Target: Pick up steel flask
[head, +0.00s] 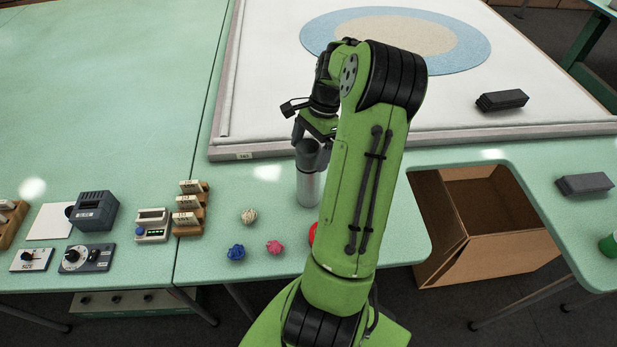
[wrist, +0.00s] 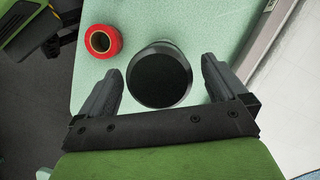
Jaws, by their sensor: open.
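The steel flask (head: 308,185) stands upright on the green table, a pale metal cylinder with a dark top, partly hidden behind my arm in the head view. In the wrist view the flask (wrist: 160,77) shows from above as a dark round top with a grey rim. My gripper (wrist: 161,82) is open, with one finger on each side of the flask's top and a visible gap on both sides. In the head view my gripper (head: 312,140) is at the flask's top, its fingertips partly hidden.
A red tape roll (wrist: 103,41) lies near the flask. The white framed panel (head: 270,110) is behind. An open cardboard box (head: 480,230) stands below at right.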

